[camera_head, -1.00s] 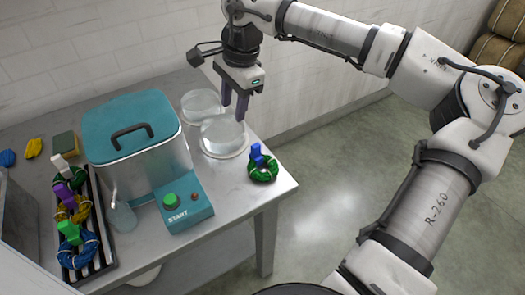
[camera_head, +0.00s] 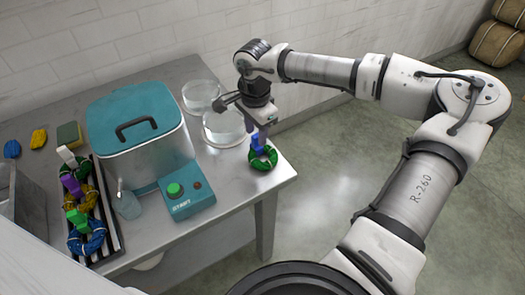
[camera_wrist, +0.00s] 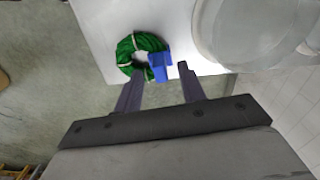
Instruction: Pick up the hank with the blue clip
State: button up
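The green hank (camera_head: 264,159) lies near the right corner of the metal table, with a blue clip (camera_head: 256,143) standing up from it. In the wrist view the hank (camera_wrist: 127,47) and its blue clip (camera_wrist: 159,66) show just beyond my fingertips. My gripper (camera_head: 259,134) is over the hank, pointing down. In the wrist view my gripper (camera_wrist: 160,70) has its fingers apart, with the clip between or just beyond their tips. I cannot tell whether a finger touches the clip.
Glass dishes (camera_head: 222,130) stand close behind the hank. A teal-lidded machine (camera_head: 140,130) with a START panel is to the left. A striped rack (camera_head: 103,225) holds hanks with white, purple and green clips. The table's right edge (camera_head: 290,178) is near the hank.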

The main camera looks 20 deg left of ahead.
jog(key=shift+f, duration=1)
grip_shut()
jog(key=shift+r, duration=0.15)
